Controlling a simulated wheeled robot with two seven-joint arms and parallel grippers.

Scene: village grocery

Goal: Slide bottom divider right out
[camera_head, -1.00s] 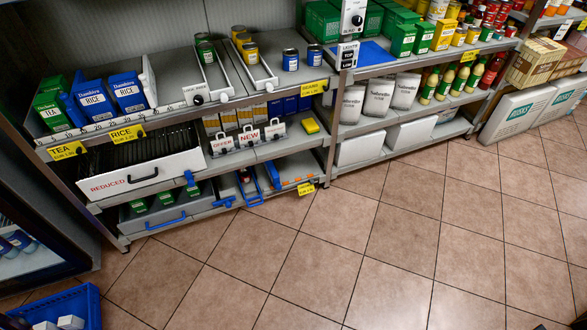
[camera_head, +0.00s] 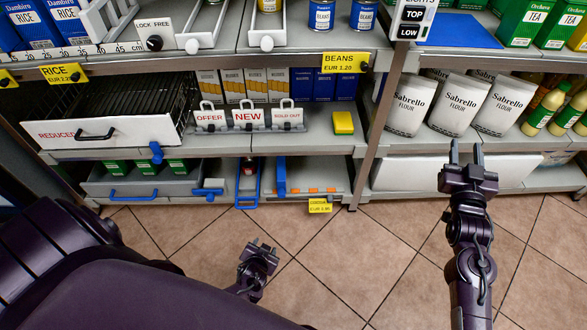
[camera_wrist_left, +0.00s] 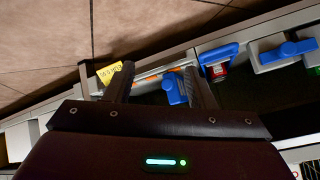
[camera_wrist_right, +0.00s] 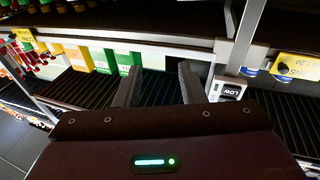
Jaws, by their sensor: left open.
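In the bottom compartment, a blue upright divider (camera_head: 281,176) stands at the right, beside a blue-edged channel (camera_head: 248,186) holding a red can. My left gripper (camera_head: 262,246) is low over the floor in front of the shelf, open and empty, apart from the divider. In the left wrist view the blue divider (camera_wrist_left: 175,88) appears between the open fingers (camera_wrist_left: 162,84), beyond their tips. My right gripper (camera_head: 466,152) is open and empty, raised in front of the flour shelf. The right wrist view shows its fingers (camera_wrist_right: 158,84) apart.
A grey drawer with a blue handle (camera_head: 133,196) is left of the channel. A yellow price tag (camera_head: 320,206) hangs at the bottom edge, near a shelf post (camera_head: 372,130). Above are a REDUCED drawer (camera_head: 120,133) and a yellow block (camera_head: 343,123). The tiled floor (camera_head: 345,250) is clear.

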